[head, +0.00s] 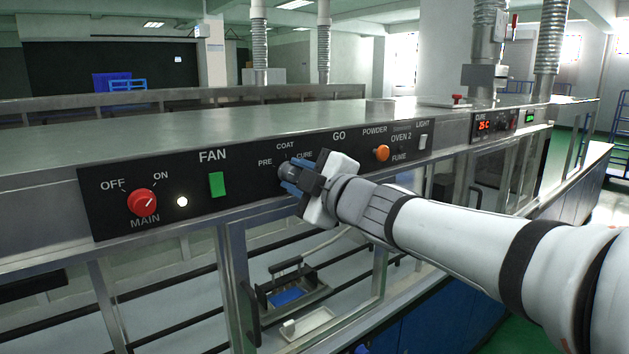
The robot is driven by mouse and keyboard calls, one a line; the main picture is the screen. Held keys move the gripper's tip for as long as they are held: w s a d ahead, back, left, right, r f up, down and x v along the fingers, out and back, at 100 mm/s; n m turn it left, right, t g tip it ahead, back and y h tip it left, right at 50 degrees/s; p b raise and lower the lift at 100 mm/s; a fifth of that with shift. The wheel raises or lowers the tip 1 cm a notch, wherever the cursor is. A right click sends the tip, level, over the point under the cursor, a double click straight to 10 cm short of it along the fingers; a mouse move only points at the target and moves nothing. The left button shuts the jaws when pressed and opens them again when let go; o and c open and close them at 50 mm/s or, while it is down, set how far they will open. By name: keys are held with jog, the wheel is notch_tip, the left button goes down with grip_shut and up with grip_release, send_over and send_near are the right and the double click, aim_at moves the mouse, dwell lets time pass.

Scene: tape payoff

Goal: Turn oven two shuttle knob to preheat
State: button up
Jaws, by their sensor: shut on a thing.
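My gripper (292,179) is at the black control panel (240,210), just below the labels PRE, COAT and CURE. Its jaws are shut on the dark knob (286,170) under those labels. The jaws and wrist hide most of the knob, so I cannot tell which label its pointer faces. The label OVEN 2 stands on the panel to the right, above FUME.
Left on the panel are a red MAIN knob (142,203), a lit white lamp (182,202) and a green FAN switch (217,184). An orange button (381,153) and a white LIGHT switch (423,142) sit right. A red display (484,126) reads 25 C. Glass doors lie below.

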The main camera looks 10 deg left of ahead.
jog(key=shift+r, duration=0.15)
jog(key=o, duration=0.9)
jog(key=shift+w, duration=0.1)
jog(key=shift+o, duration=0.2)
jog(key=v, duration=0.8)
